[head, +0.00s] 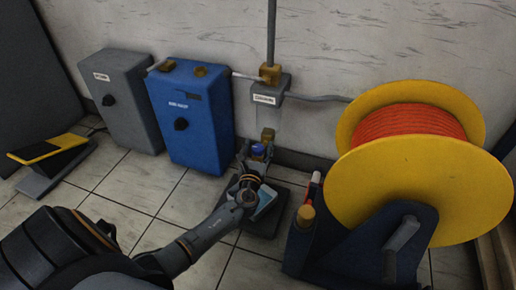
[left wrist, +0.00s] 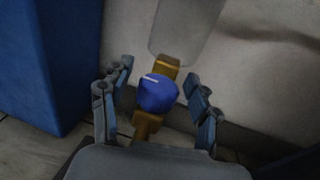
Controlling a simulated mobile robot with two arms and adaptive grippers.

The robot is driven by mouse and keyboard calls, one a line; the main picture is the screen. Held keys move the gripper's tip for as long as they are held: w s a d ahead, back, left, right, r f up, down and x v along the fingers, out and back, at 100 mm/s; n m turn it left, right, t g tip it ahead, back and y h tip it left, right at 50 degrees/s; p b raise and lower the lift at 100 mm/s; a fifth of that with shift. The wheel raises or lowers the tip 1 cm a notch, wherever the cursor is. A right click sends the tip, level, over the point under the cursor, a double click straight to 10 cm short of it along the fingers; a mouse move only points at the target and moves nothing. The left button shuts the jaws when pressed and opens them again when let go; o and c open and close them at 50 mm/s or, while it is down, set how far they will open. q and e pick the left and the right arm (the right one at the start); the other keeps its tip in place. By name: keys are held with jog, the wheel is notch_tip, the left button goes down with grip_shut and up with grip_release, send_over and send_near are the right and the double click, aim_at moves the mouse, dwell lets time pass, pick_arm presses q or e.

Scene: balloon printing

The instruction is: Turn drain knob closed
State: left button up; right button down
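The drain knob (left wrist: 157,93) is a round blue knob with a white mark, on a brass fitting (left wrist: 147,124) below a translucent tube. In the left wrist view it sits between the two fingers of my left gripper (left wrist: 157,108), with a gap on each side. The white mark lies nearly crosswise, tilted slightly. In the head view the blue knob (head: 258,149) shows just beyond my left gripper (head: 257,156), low against the wall. My left gripper is open around the knob and does not appear to touch it. My right gripper is in neither view.
A blue box (head: 190,118) and a grey box (head: 124,104) with dark knobs stand left of the drain. A yellow reel with orange hose (head: 412,122) stands close on the right. A yellow-topped pedal (head: 46,150) lies at far left. Tiled floor (head: 133,185) is open between.

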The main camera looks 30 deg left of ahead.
pick_arm(q)
jog(key=c, duration=1)
jog(key=shift+c, duration=0.2)
